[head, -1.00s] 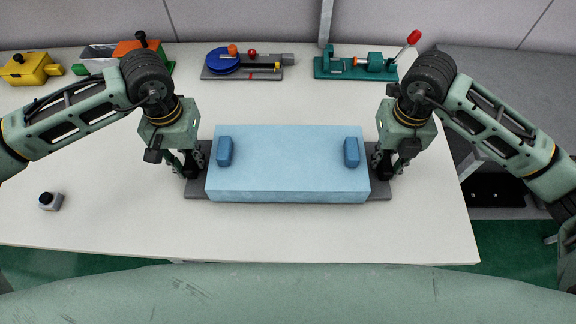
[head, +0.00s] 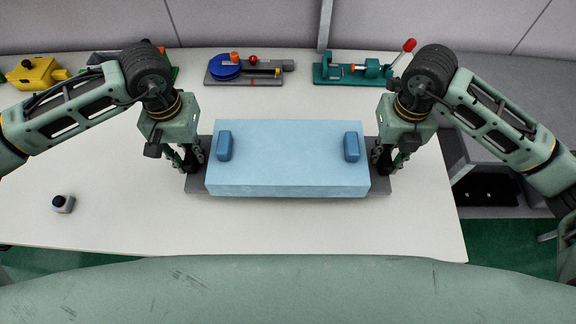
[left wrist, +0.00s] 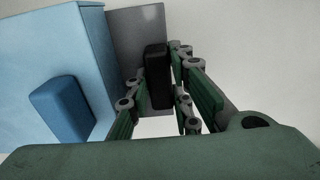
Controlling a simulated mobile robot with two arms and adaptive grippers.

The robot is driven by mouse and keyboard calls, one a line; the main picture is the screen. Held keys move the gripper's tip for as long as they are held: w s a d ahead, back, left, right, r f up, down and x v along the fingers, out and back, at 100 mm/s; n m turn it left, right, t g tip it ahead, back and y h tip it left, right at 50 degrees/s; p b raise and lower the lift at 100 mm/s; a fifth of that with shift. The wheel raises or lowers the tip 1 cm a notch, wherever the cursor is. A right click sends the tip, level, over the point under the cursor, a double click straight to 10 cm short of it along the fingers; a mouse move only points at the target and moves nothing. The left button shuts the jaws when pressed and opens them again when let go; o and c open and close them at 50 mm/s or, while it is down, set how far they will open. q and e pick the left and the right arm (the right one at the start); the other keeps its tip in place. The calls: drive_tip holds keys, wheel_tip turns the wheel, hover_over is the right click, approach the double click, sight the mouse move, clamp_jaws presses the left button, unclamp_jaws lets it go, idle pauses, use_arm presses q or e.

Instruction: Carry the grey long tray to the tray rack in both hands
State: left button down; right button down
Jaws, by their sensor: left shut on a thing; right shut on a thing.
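The grey long tray (head: 378,186) shows as flat grey ends on both sides of a large light-blue block (head: 287,160) that sits on it. The block has two darker blue knobs on top and hides the tray's middle. My left gripper (head: 185,165) is shut on a dark handle at the tray's left end. In the left wrist view the black handle (left wrist: 156,76) stands between the fingers, beside the block (left wrist: 45,60). My right gripper (head: 384,163) is shut on the tray's right end; its fingers largely hide the handle. The tray looks level.
The white table (head: 270,232) lies under the tray, with free room in front. A small grey-and-black object (head: 63,204) is at the left. A blue-wheeled fixture (head: 226,67), a teal fixture (head: 371,70) and a yellow box (head: 36,75) stand along the back.

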use_arm(q)
drive_tip(key=shift+r, duration=0.4)
use_arm(e)
drive_tip(key=shift+r, duration=0.4)
use_arm(q)
drive_tip(key=shift+f, duration=0.15)
use_arm(e)
drive_tip(key=shift+f, duration=0.15)
